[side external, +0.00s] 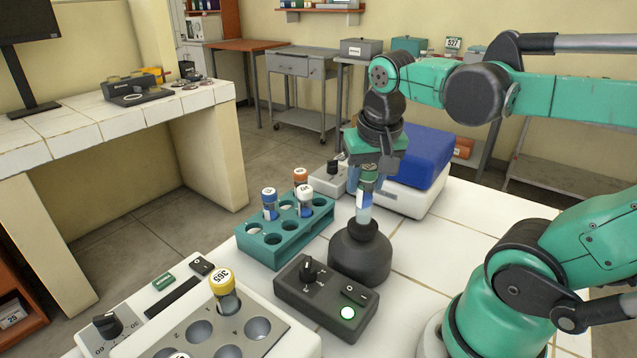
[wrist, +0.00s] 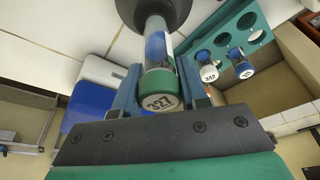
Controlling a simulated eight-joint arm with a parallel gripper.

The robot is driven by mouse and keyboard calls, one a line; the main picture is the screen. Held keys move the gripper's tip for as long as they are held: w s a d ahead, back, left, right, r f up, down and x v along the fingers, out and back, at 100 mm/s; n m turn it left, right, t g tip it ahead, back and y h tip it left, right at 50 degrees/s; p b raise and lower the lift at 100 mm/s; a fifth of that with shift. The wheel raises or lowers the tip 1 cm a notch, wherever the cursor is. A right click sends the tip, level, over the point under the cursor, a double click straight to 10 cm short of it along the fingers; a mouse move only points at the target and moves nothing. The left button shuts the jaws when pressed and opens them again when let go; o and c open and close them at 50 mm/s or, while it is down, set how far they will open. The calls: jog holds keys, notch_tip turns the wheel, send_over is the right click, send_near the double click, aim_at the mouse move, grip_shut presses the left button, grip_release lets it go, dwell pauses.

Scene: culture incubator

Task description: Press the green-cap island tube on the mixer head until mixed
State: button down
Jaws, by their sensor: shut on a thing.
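My gripper (side external: 368,178) is shut on the green-cap tube (side external: 363,209) and holds it upright over the dark mixer (side external: 360,262). The tube's lower end meets the top of the mixer head; the exact contact is hard to see. In the wrist view, the tube's green cap (wrist: 159,90) is marked 327 and sits between the two fingers of my gripper (wrist: 155,75). The tube has blue contents. The mixer head (wrist: 152,10) is at the top of that view.
A grey block device (side external: 210,330) in front holds a yellow-capped tube (side external: 223,290). A blue-lidded white machine (side external: 412,165) stands behind my gripper. Bare tiles lie right of the mixer.

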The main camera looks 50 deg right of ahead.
jog(key=shift+f, duration=0.6)
jog(key=shift+r, duration=0.1)
dwell(2.3)
jog(key=shift+r, duration=2.95)
